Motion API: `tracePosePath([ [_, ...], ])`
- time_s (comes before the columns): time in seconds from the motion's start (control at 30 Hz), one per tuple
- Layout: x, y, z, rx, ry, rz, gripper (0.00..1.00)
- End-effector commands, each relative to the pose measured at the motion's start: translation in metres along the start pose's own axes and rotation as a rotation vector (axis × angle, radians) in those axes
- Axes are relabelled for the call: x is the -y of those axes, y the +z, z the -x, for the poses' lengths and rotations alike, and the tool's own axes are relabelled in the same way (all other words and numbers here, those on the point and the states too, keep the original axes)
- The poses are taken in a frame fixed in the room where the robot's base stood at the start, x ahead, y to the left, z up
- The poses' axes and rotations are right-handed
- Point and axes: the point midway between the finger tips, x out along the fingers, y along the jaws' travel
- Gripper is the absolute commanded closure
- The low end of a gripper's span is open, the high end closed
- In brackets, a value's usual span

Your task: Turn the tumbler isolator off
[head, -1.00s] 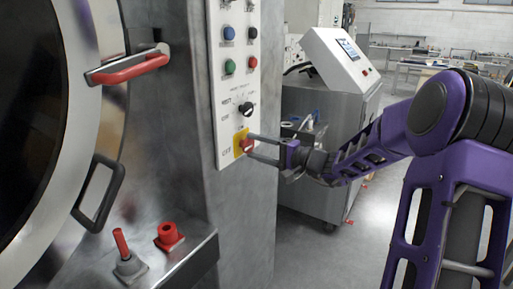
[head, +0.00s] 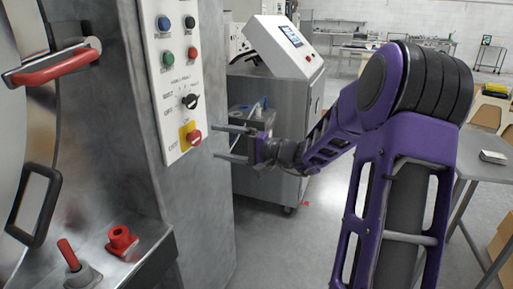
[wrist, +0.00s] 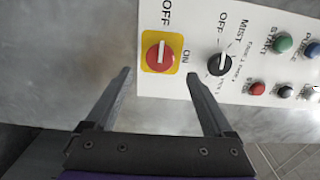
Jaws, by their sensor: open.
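The tumbler isolator (head: 194,137) is a red round knob on a yellow plate, low on the white control panel. In the wrist view the isolator (wrist: 160,52) lies beyond and between my fingertips, and its white line runs up toward the word OFF, with ON to its right. My gripper (head: 216,142) is open and empty, its two fingers pointing at the knob from the right with a small gap. The open fingers (wrist: 159,74) also show in the wrist view, apart from the knob.
A black selector knob (head: 189,101) sits above the isolator, with coloured buttons (head: 165,57) higher up. A red handle (head: 58,68) and red fittings (head: 121,240) stick out at left. A metal cabinet (head: 262,180) stands behind my gripper. Floor is open at centre.

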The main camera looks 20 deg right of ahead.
Motion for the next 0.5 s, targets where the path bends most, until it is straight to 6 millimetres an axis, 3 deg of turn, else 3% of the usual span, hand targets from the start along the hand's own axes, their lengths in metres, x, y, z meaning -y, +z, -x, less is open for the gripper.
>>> tracePosePath([
  [0.3, 0.000, -0.001, 0.078, -0.003, 0.001, 0.000, 0.13],
  [0.5, 0.000, 0.000, 0.107, 0.000, 0.000, 0.000, 0.13],
])
